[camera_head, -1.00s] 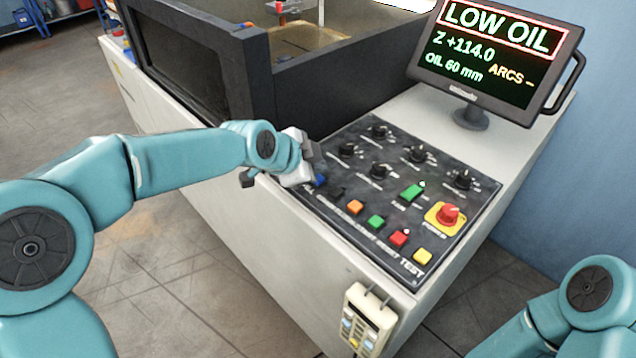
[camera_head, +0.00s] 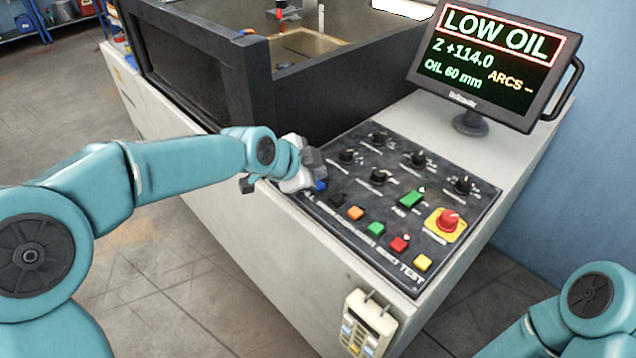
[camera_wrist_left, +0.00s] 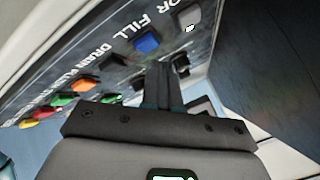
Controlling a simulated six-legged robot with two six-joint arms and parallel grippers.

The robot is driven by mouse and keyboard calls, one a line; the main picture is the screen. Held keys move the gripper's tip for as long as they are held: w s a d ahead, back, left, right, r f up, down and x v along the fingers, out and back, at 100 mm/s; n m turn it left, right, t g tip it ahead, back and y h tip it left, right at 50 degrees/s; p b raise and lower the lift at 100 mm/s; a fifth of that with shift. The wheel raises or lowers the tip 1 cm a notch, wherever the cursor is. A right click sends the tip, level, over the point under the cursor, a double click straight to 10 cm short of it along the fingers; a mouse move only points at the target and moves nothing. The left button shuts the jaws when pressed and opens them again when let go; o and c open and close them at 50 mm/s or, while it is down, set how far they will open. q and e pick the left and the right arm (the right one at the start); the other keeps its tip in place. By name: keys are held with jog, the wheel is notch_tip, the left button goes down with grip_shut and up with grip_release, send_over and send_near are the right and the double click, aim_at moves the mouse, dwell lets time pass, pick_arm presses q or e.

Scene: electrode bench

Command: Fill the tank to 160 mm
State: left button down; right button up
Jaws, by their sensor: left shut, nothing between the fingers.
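The tank (camera_head: 240,75) stands at the back of the machine, dark-walled with a brownish inside. The monitor (camera_head: 490,65) reads LOW OIL, Z +114.0, OIL 60 mm and ARCS with dashes. My left gripper (camera_head: 312,165) is shut and empty over the panel's left end, close to the blue button. In the left wrist view its fingers (camera_wrist_left: 168,75) lie just beside that button; I cannot tell whether they touch the panel. My right gripper is out of view.
The control panel (camera_head: 395,230) also carries black knobs, several coloured buttons and a red emergency stop (camera_head: 448,220) on yellow. A handheld pendant (camera_head: 369,322) hangs on the machine's front. Floor lies open to the left.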

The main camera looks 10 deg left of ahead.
pick_arm(q)
jog(key=shift+f, duration=0.1)
dwell(0.8)
jog(key=shift+f+b, duration=0.35)
jog(key=shift+b, duration=0.25)
jog(key=shift+f+b, duration=0.45)
jog(key=shift+b, duration=0.1)
dwell(0.5)
jog(key=shift+r, duration=0.1)
jog(key=shift+r+p, duration=0.45)
jog(key=shift+r, duration=0.35)
jog(key=shift+r+p, duration=1.65)
jog(key=shift+r, duration=0.85)
